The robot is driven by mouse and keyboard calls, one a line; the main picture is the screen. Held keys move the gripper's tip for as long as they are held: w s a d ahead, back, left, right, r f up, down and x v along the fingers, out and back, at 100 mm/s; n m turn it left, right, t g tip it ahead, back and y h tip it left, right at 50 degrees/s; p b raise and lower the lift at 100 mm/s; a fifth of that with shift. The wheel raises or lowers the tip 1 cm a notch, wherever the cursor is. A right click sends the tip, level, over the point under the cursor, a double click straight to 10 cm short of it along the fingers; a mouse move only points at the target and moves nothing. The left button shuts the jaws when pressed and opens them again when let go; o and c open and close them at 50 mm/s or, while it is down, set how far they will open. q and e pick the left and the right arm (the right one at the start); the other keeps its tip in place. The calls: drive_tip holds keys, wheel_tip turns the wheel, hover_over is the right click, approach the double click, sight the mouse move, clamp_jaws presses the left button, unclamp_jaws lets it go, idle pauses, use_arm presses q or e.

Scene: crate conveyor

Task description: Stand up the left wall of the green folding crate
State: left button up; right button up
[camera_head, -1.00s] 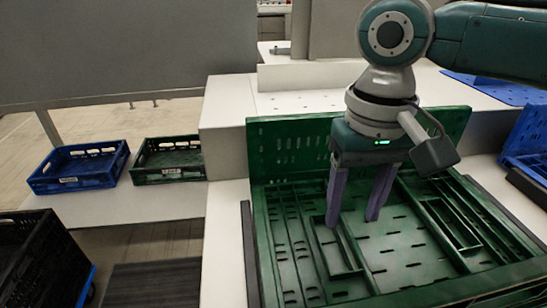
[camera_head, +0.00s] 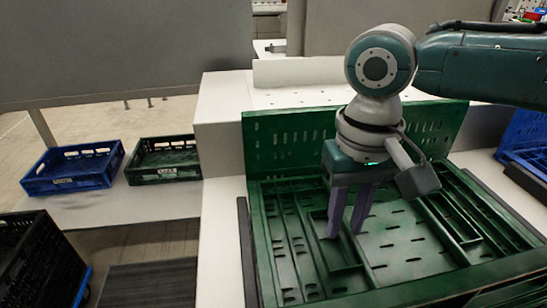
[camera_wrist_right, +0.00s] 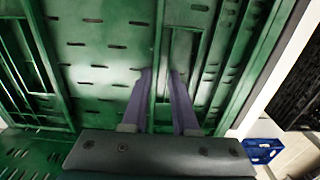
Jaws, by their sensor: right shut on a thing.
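The green folding crate (camera_head: 404,276) lies on the white work surface with its far wall (camera_head: 283,148) upright. Its left wall (camera_head: 288,235) lies folded flat inside, with slots and raised ribs. My right gripper (camera_head: 346,232) points down over it, fingers at the wall's inner part. In the right wrist view its two purple fingers (camera_wrist_right: 161,85) are shut on a thin green rib of the left wall, one on each side. The fingertips are partly hidden against the crate. The right wall (camera_head: 450,215) also lies flat. My left gripper is not in view.
A blue crate (camera_head: 72,185) and a small green crate (camera_head: 166,172) stand on the surface at left. A black crate (camera_head: 30,262) is at the lower left. Another blue crate (camera_head: 525,150) is at right. A dark rail (camera_head: 247,250) runs along the crate's left side.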

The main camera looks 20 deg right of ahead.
clamp_jaws()
drive_tip(key=shift+r, duration=0.1)
idle(0.8)
